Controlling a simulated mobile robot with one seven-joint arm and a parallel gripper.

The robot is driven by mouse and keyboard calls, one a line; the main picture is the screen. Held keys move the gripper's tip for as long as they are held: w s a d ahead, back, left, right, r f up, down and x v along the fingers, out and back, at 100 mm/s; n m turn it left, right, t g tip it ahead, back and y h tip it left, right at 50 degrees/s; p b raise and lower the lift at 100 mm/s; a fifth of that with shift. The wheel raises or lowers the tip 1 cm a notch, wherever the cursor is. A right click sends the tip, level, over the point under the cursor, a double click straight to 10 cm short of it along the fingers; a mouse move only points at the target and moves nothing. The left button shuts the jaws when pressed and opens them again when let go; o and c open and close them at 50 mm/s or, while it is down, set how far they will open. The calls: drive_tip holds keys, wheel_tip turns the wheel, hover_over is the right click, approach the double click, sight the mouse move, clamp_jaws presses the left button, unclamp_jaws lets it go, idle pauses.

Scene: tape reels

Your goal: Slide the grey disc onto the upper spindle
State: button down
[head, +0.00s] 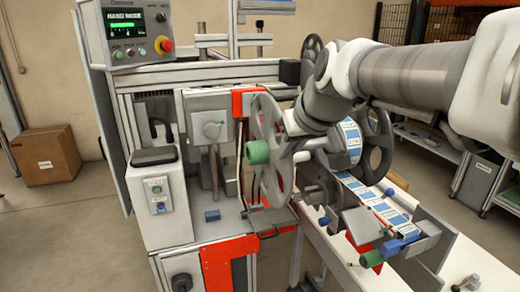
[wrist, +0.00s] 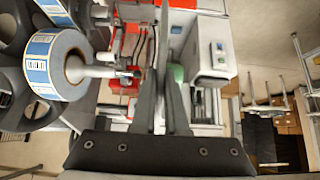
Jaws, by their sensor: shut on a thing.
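The grey disc (head: 266,118) is a thin spoked flange, standing upright in front of the machine in the head view. My gripper (head: 286,146) is shut on it from the right. In the wrist view my gripper's dark fingers (wrist: 164,85) point up the middle, with the disc seen nearly edge-on between them. A green cylinder (head: 257,152) shows at the disc's middle; I cannot tell whether it belongs to the disc. A pale spindle (wrist: 106,72) carrying a label roll (wrist: 55,70) lies left of the fingers. I cannot tell whether it is the upper spindle.
A dark spoked reel (head: 379,146) stands behind the label roll. Another dark reel (head: 312,48) is higher up. A label strip (head: 378,204) runs down to the right. A control panel (head: 133,30) and a white box (head: 155,195) stand left of the disc. Open floor lies far left.

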drive_tip(key=shift+w+d+b, duration=0.15)
drive_tip(key=shift+w+d, duration=0.15)
drive_tip(key=shift+d, duration=0.55)
drive_tip(key=shift+w+d+b, duration=0.1)
drive_tip(key=shift+w+d, duration=0.15)
drive_tip(key=shift+d, duration=0.6)
drive_tip(key=shift+w+d+b, duration=0.15)
drive_tip(key=shift+w+d, duration=0.15)
drive_tip(key=shift+d, duration=0.55)
drive_tip(key=shift+w+d+b, duration=0.1)
drive_tip(key=shift+w+d, duration=0.15)
drive_tip(key=shift+d, duration=0.55)
drive_tip(key=shift+w+d+b, duration=0.1)
drive_tip(key=shift+w+d, duration=0.15)
drive_tip(key=shift+d, duration=0.5)
drive_tip(key=shift+w+d+b, duration=0.1)
drive_tip(key=shift+w+d, duration=0.15)
drive_tip(key=shift+d, duration=0.65)
drive_tip(key=shift+w+d, duration=0.3)
drive_tip(key=shift+d, duration=0.55)
drive_tip(key=shift+w+d, duration=0.3)
drive_tip(key=shift+d, duration=0.55)
drive_tip(key=shift+d+b, duration=0.15)
drive_tip(key=shift+b, duration=0.15)
drive_tip(key=shift+w+d, duration=0.15)
drive_tip(key=shift+d, duration=0.2)
